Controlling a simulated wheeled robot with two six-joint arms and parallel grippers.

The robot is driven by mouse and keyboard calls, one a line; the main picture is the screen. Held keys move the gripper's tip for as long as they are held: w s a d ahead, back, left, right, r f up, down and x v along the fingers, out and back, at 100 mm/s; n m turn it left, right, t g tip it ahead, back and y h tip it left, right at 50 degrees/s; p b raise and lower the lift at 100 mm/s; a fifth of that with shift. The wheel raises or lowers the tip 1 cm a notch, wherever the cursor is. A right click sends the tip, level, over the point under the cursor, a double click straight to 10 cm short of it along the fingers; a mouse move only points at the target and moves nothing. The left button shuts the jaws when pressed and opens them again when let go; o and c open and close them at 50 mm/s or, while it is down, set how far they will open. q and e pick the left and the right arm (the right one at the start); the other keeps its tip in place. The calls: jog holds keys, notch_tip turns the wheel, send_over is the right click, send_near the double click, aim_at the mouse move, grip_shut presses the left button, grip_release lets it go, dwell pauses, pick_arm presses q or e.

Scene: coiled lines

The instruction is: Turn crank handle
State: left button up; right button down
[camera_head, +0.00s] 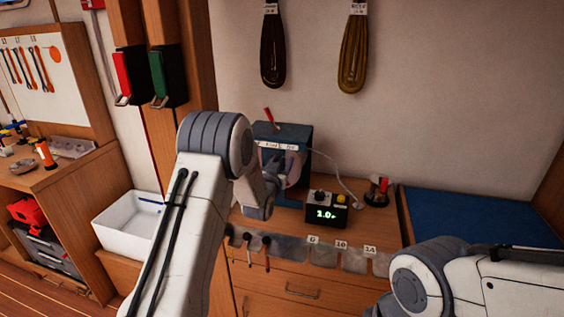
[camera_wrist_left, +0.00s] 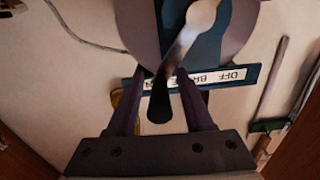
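The crank shows in the left wrist view as a pale metal arm (camera_wrist_left: 190,32) with a dark handle (camera_wrist_left: 160,100), in front of a round drum (camera_wrist_left: 230,25). My left gripper (camera_wrist_left: 162,74) has its two fingers on either side of the dark handle, with gaps visible between; it looks open and not closed on it. In the head view the blue machine (camera_head: 297,132) stands at the back of the worktop, and my left arm and wrist cover part of its front. The crank cannot be made out clearly there. Only a link of my right arm shows; its gripper is out of view.
A small black display box (camera_head: 326,210) with a green readout and a dark round object (camera_head: 377,192) with a red part stand right of the machine. A white bin (camera_head: 125,222) is at left. Coiled lines (camera_head: 354,50) hang above. A blue mat (camera_head: 460,215) lies at right.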

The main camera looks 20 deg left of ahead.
pick_arm(q)
grip_shut()
jog(key=shift+d+f, duration=0.15)
jog(key=shift+f, duration=0.05)
dwell(1.0)
